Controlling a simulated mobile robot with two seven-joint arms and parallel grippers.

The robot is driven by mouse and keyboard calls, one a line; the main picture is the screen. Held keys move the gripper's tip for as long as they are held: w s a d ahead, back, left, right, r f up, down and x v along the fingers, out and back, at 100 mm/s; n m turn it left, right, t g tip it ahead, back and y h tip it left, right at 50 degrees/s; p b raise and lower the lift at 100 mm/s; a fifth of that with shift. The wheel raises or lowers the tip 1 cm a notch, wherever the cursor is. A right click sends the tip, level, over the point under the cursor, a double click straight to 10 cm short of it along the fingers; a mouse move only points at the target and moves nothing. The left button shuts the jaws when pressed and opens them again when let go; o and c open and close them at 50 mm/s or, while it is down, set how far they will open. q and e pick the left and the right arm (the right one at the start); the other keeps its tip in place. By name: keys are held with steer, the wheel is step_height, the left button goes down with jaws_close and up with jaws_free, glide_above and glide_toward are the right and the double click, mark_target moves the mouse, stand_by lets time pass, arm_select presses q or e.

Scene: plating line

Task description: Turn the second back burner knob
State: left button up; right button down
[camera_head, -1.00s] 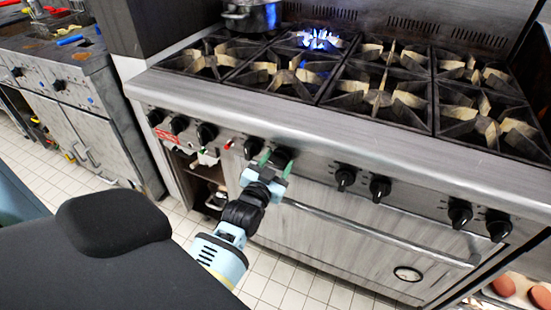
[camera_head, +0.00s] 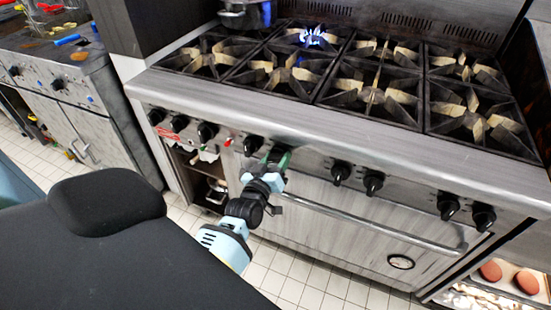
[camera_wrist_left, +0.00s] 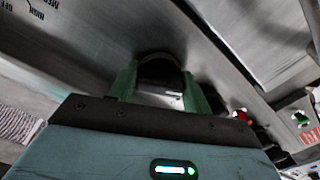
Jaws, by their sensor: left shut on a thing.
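The stove's front panel carries a row of black knobs. My left gripper (camera_head: 277,160) has its green fingers shut on the right-hand knob (camera_head: 281,150) of the pair left of the panel's middle. In the left wrist view, this dark knob (camera_wrist_left: 160,70) sits between the two green fingers of the gripper (camera_wrist_left: 160,88). The gripper partly hides the knob, so its pointer setting cannot be read. The neighbouring knob (camera_head: 253,144) is just to the left. The second back burner (camera_head: 312,37) has a blue flame. My right gripper is not in view.
A metal pot (camera_head: 246,14) stands at the back left of the stove. The oven door handle (camera_head: 375,229) runs below the knobs. More knobs (camera_head: 341,172) lie to the right. A tray with round reddish items (camera_head: 508,275) is at the lower right.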

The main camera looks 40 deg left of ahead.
mark_target(275, 161)
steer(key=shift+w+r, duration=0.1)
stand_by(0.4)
arm_select(q)
steer(key=o, duration=0.9)
steer(key=shift+s+d+p, duration=0.1)
steer(key=shift+s+p, duration=0.2)
steer(key=shift+s, duration=0.15)
steer(key=p+v, duration=0.2)
steer(key=v, duration=0.3)
steer(key=shift+s+d+r, duration=0.1)
steer(key=shift+s+r, duration=0.05)
steer(key=shift+s, duration=0.15)
steer(key=shift+s+d, duration=0.15)
steer(key=shift+s, duration=0.5)
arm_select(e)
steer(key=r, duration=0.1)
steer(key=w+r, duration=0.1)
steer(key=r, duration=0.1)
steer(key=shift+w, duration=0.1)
